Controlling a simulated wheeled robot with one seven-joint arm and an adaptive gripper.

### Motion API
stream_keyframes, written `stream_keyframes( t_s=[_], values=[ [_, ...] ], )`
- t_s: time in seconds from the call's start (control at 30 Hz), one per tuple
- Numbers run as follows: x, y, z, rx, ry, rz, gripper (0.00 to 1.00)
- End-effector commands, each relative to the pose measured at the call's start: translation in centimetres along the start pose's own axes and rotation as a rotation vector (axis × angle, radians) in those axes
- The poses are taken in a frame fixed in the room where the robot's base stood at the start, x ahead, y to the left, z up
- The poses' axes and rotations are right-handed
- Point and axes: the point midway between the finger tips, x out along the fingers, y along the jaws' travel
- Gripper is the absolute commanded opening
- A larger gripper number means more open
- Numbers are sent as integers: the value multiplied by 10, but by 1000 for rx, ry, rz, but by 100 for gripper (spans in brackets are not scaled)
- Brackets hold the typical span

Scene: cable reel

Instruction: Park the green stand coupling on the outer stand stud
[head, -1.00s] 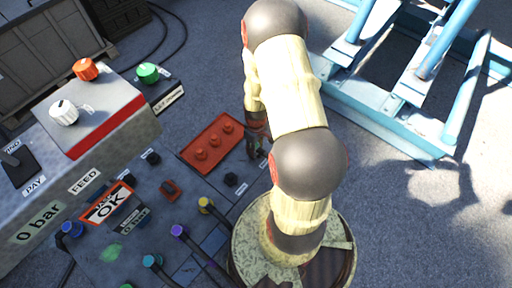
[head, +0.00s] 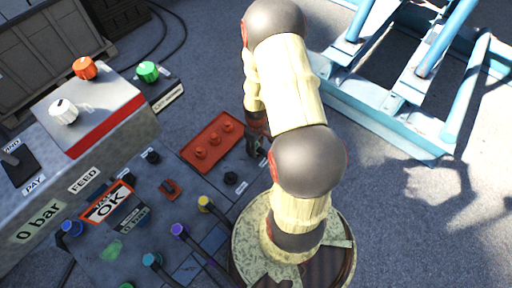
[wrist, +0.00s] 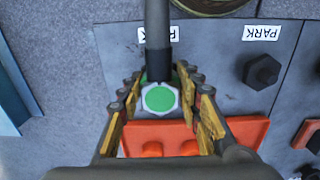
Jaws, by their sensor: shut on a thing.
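In the wrist view the green coupling (wrist: 159,98), a hex nut with a green face, sits between the fingers of my gripper (wrist: 161,112), which is shut on it. Its black hose (wrist: 157,35) runs up the picture. A PARK label (wrist: 142,34) lies behind the hose, partly covered. Any stud under the coupling is hidden, so I cannot tell if it is seated. Another PARK label (wrist: 261,33) has a bare black stud (wrist: 262,71) below it, to the right. In the head view my gripper (head: 257,143) is mostly hidden by my arm.
A red plate with red knobs (head: 212,142) lies close beside my gripper. A control box (head: 84,105) stands at left. Yellow (head: 205,203), purple (head: 178,230) and cyan (head: 150,260) hose ends line the panel's lower part. A blue steel frame (head: 385,110) is at upper right.

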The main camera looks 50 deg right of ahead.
Motion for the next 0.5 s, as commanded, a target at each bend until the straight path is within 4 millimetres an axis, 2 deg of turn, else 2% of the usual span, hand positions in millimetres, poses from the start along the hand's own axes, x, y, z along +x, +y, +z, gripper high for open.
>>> stream_keyframes(
  t_s=[0.23, 0.27, 0.5],
  values=[
    [5, 0, 0, 0, 1, 1, 4],
    [4, 0, 0, 0, 1, 1, 36],
    [4, 0, 0, 0, 0, 0, 49]
  ],
)
